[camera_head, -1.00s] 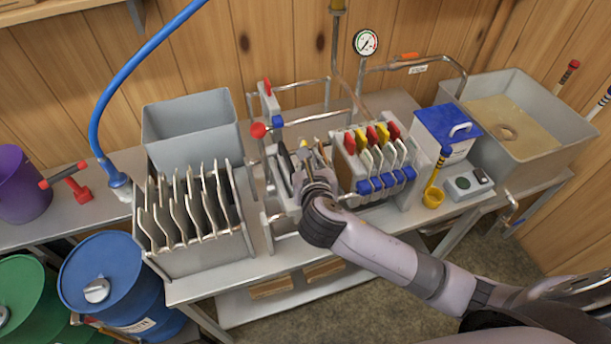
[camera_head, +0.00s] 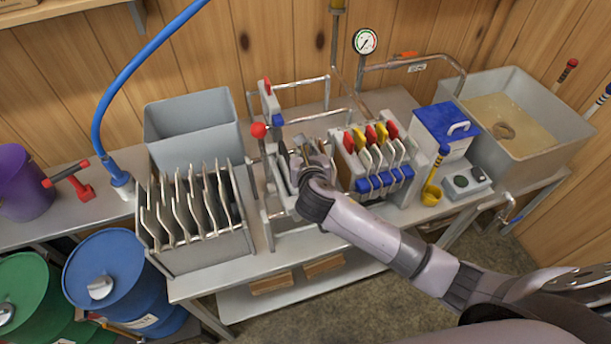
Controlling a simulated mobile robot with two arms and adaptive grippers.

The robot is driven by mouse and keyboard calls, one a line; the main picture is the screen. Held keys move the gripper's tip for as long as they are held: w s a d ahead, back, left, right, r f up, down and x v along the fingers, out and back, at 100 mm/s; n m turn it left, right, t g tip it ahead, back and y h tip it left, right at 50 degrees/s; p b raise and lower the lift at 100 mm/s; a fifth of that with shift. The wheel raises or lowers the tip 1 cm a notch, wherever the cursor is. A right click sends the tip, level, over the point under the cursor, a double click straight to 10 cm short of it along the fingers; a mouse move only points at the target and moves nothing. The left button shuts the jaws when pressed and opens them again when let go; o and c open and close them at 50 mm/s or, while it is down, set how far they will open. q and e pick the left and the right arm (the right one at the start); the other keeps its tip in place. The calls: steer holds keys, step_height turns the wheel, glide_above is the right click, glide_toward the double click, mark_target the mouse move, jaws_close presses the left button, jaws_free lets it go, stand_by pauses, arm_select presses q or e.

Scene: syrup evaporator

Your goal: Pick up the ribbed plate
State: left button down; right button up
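Several ribbed plates (camera_head: 190,212) stand upright in a grey rack (camera_head: 205,258) at the left of the metal table. Other plates with red and yellow tabs (camera_head: 371,135) stand in the press frame at the centre right. My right gripper (camera_head: 303,152) reaches in from the right to the gap in the press, left of those tabbed plates. Its wrist covers much of the fingers, so I cannot tell whether it is open or shut, or whether it touches a plate. My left gripper is not in view.
A grey bin (camera_head: 193,132) stands behind the rack. Metal pipes and a gauge (camera_head: 365,41) rise behind the press. Blue (camera_head: 112,270) and green drums stand at lower left.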

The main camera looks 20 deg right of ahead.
jaws_close()
steer(key=shift+w+r, duration=0.1)
stand_by(0.3)
steer(key=shift+r, duration=0.45)
step_height(320, 180, up, 27)
steer(key=b, duration=0.1)
steer(key=shift+b, duration=0.4)
stand_by(0.8)
